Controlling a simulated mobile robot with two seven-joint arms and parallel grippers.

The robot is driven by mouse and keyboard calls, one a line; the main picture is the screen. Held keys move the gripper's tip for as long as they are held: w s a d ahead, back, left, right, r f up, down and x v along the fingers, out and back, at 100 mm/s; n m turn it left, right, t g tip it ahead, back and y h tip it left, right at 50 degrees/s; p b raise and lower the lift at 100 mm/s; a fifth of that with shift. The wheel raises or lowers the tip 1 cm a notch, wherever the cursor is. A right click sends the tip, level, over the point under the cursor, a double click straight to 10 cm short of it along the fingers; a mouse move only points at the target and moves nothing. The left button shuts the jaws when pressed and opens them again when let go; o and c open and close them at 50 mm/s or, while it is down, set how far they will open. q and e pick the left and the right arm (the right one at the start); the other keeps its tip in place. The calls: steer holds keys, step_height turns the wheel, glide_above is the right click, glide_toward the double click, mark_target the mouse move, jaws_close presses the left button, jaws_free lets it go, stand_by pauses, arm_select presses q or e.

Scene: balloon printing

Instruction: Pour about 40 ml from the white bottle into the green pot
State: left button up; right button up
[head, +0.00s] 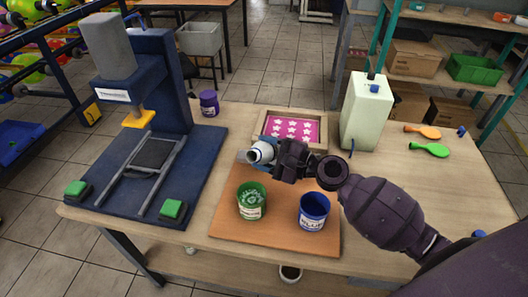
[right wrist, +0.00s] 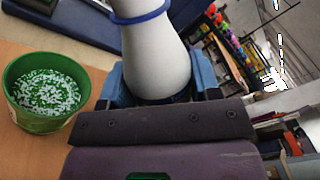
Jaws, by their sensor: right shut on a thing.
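The green pot (head: 250,201) stands on the orange-brown board, with white flecks over green inside it. In the right wrist view the pot (right wrist: 45,95) is at the left, upright. My right gripper (head: 268,153) is shut on the white bottle (head: 261,152), above the board and behind the pot. In the right wrist view the white bottle (right wrist: 150,50) has a blue ring around it and sits between blue finger pads. In the head view the bottle looks tilted, its end towards the left; whether anything flows from it cannot be seen. My left gripper is not in view.
A blue pot (head: 313,211) stands on the board (head: 275,238) right of the green pot. A blue press (head: 150,120) fills the table's left. Behind are a framed pink star screen (head: 291,130), a purple jar (head: 208,103) and a pale green canister (head: 366,112).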

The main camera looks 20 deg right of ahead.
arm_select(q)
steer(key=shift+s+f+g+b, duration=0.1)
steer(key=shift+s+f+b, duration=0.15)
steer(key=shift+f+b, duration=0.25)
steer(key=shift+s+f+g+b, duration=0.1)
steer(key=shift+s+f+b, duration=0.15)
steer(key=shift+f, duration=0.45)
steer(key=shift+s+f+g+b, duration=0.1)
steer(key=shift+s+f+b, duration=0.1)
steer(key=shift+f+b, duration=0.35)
arm_select(e)
steer(key=shift+w+d+f+n, duration=0.1)
steer(key=shift+f+n, duration=0.1)
steer(key=shift+n, duration=0.4)
steer(key=shift+w+d+f+n, duration=0.1)
steer(key=shift+f+n, duration=0.1)
steer(key=shift+n, duration=0.4)
